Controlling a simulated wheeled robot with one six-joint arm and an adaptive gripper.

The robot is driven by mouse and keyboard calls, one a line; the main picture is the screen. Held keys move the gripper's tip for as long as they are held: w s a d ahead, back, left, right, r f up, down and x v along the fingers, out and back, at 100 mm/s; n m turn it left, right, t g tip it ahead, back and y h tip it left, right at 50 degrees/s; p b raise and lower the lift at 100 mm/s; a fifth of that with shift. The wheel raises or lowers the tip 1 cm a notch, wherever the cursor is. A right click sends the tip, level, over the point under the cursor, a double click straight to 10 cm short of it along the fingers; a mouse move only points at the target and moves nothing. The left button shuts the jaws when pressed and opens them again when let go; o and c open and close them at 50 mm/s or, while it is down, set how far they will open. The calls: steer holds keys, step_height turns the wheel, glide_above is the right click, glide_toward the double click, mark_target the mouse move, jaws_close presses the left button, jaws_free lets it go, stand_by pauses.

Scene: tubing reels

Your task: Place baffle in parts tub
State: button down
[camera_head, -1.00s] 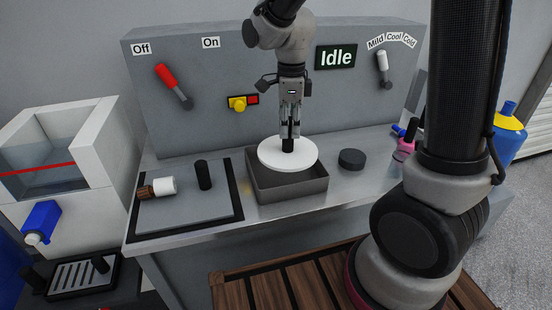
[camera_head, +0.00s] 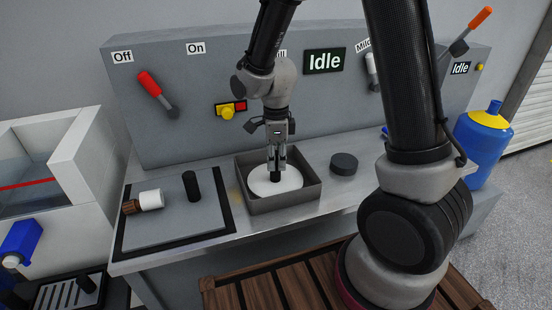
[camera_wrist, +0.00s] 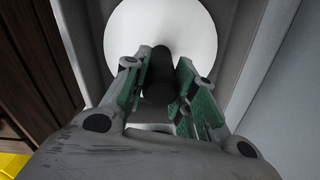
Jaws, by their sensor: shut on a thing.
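The baffle is a white disc with a black knob (camera_head: 264,184). In the head view it is inside the parts tub, a grey open box (camera_head: 291,203) on the bench, below the rim. My gripper (camera_head: 276,170) points down into the tub and is shut on the black knob. In the wrist view, the green-padded fingers (camera_wrist: 163,88) stand on both sides of the knob, with the white disc (camera_wrist: 185,25) beyond it. Whether the disc touches the tub floor is hidden.
Left of the tub, a framed mat (camera_head: 182,232) holds a black peg (camera_head: 191,186) and a white-and-brown cylinder (camera_head: 148,201). A dark puck (camera_head: 343,164) sits to the right. Behind stands a grey panel (camera_head: 190,125) with levers. A blue jug (camera_head: 483,150) stands far right.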

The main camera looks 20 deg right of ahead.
steer(key=c, duration=1.2)
jaws_free()
steer(key=shift+o, duration=0.2)
step_height(320, 180, up, 11)
steer(key=shift+r, duration=0.55)
steer(key=s+d+r+n+t, duration=0.2)
steer(key=s+d+r+n, duration=0.3)
steer(key=s+d+n, duration=0.2)
steer(key=s+d+r+n+t, duration=0.2)
steer(key=s+d+r+n, duration=0.3)
steer(key=s+n, duration=0.7)
steer(key=shift+d+r+n, duration=0.15)
steer(key=shift+d+n, duration=0.85)
steer(key=shift+d, duration=0.35)
